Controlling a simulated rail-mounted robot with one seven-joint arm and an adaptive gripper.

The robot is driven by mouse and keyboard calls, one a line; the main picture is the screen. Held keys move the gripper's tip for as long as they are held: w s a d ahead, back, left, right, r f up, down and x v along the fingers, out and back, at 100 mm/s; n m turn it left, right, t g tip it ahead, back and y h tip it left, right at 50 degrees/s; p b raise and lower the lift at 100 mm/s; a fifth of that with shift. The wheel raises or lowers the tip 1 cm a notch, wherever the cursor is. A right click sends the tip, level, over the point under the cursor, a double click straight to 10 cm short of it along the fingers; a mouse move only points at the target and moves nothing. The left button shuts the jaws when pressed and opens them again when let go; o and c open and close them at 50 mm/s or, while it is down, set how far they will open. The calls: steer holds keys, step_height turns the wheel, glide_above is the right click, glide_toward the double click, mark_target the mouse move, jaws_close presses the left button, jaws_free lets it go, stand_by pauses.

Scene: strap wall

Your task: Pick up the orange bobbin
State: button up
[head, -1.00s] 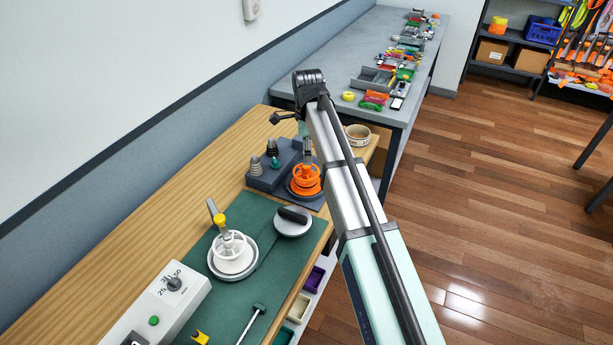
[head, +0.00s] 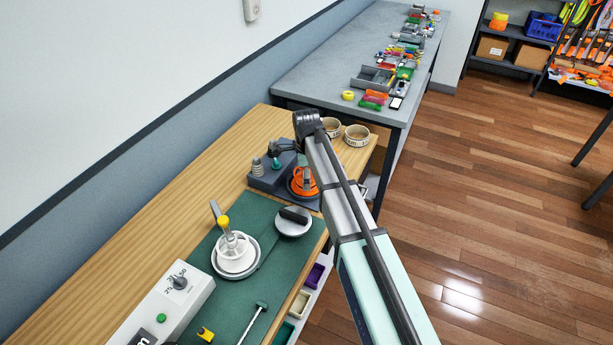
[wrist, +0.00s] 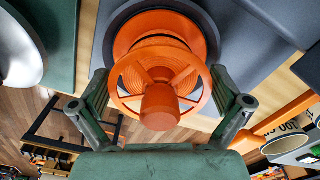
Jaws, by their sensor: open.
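The orange bobbin (head: 303,182) stands on a dark round base at the far end of the wooden bench in the head view, its top partly hidden by my arm. In the wrist view the orange bobbin (wrist: 160,75) fills the upper middle, its spoked end and central knob facing the camera. My gripper (wrist: 165,88) is open, with one finger to the left and one to the right of the bobbin. I see a gap on each side; nothing is held. In the head view my fingers are hard to make out behind the arm.
A grey block with cone-shaped posts (head: 268,172) stands close left of the bobbin. Tape rolls (head: 357,135) lie behind it. A white bobbin (head: 236,252) and a grey disc (head: 293,222) sit on the green mat (head: 262,278) nearer. A grey table (head: 330,65) stands beyond.

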steer(key=shift+f, duration=0.55)
steer(key=c, duration=1.1)
